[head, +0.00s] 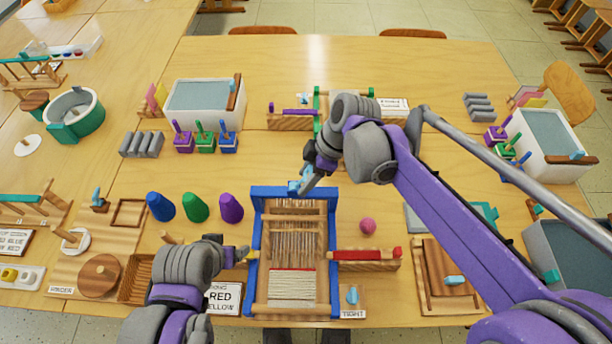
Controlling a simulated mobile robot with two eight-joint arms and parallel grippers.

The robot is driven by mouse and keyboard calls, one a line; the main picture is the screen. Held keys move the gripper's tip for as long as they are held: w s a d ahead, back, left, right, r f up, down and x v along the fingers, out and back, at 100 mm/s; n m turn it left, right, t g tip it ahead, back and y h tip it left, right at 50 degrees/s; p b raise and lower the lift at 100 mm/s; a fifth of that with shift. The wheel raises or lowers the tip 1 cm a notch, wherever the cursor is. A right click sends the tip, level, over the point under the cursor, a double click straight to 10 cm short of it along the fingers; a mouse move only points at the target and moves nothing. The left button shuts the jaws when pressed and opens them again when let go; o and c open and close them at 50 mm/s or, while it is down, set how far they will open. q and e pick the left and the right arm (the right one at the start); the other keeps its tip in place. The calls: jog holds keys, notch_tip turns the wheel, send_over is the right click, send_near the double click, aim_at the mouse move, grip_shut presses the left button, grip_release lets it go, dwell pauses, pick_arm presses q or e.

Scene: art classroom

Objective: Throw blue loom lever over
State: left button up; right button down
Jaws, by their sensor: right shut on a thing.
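The blue loom (255,225) stands upright in the middle near the front of the table, with pale warp threads and a woven band low in its frame. Its light blue lever (294,187) shows at the top bar. My right gripper (305,184) reaches in from the right and is shut on the lever; its fingers hide part of it.
A red bar on a wooden block (365,254) sits right of the loom, with a pink ball (368,226) behind it. Blue, green and purple cones (195,208) stand to the left. A "TIGHT" sign (353,314) is at the front.

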aim_at(290, 186)
pick_arm(q)
jog(key=shift+r, duration=0.15)
pick_arm(e)
jog(key=shift+a+r, duration=0.1)
jog(key=shift+a, duration=0.05)
jog(key=h, duration=0.1)
jog(key=a+h+p, duration=0.1)
jog(key=h, duration=0.1)
jog(key=shift+a+r, duration=0.15)
jog(key=shift+r, duration=0.15)
jog(key=h, duration=0.1)
jog(key=a+h, duration=0.1)
jog(key=h, duration=0.1)
jog(key=shift+a+r, duration=0.1)
jog(key=shift+a, duration=0.55)
pick_arm(q)
jog(key=shift+w+d+r, duration=0.1)
jog(key=shift+r, duration=0.3)
pick_arm(e)
jog(key=shift+a, duration=0.25)
jog(key=shift+f, duration=0.2)
